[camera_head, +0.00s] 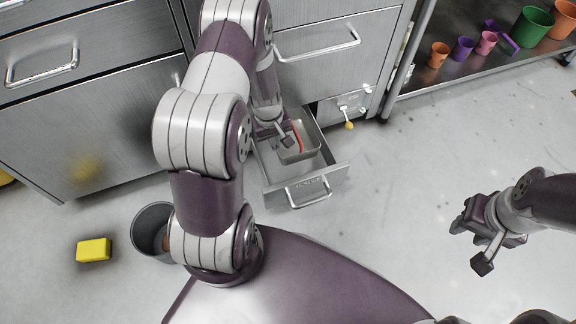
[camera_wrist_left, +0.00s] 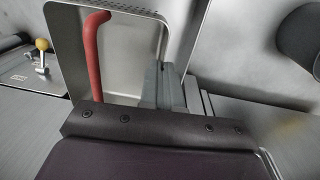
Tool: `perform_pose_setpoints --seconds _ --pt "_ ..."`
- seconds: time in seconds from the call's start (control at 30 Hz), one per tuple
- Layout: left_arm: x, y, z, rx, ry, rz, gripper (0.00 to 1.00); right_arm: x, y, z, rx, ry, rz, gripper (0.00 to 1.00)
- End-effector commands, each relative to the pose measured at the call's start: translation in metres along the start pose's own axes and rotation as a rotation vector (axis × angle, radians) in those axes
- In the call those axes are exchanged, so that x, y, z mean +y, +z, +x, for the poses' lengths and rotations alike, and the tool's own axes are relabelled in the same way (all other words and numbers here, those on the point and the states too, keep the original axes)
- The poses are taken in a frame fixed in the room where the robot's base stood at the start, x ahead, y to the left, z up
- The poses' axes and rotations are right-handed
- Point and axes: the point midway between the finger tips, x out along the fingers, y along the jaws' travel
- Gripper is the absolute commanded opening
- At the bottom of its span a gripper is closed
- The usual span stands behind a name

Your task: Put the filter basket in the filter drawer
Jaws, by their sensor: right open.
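The filter basket (camera_head: 304,154) is an open grey metal box with a red bar handle and perforations. In the head view it is inside the outline of the pulled-out filter drawer (camera_head: 333,181); I cannot tell whether it touches the drawer floor. My left gripper (camera_head: 284,138) is at the basket's left side. In the left wrist view its fingers (camera_wrist_left: 165,86) are close together at the wall of the basket (camera_wrist_left: 127,62), apparently gripping it. The contact is partly hidden. My right gripper (camera_head: 469,243) is open and empty above the floor at the right.
A yellow block (camera_head: 94,250) and a grey bin (camera_head: 148,229) stand on the floor at the left. A yellow-knobbed valve (camera_head: 349,124) sits right of the drawer. Coloured cups (camera_head: 486,42) stand on a shelf at upper right. The floor right of the drawer is clear.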

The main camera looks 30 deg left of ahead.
Motion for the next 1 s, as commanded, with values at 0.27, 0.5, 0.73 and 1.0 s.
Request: perform_pose_setpoints --seconds 0.27,0.5,0.73,1.0 --pt "-0.004 0.0 0.054 0.0 0.0 -0.006 0.0 0.0 0.005 0.044 0.001 0.0 0.0 0.4" --pt "-0.007 -0.001 0.099 0.001 0.0 -0.003 0.0 0.0 0.009 0.076 0.0 0.0 0.0 0.4" --pt "-0.008 -0.001 0.114 0.002 0.001 -0.004 0.0 0.0 0.01 0.086 0.0 0.0 0.0 0.4" --pt "-0.009 -0.001 0.117 0.0 0.0 -0.003 0.12 0.0 0.01 0.088 0.0 0.0 0.0 0.4"
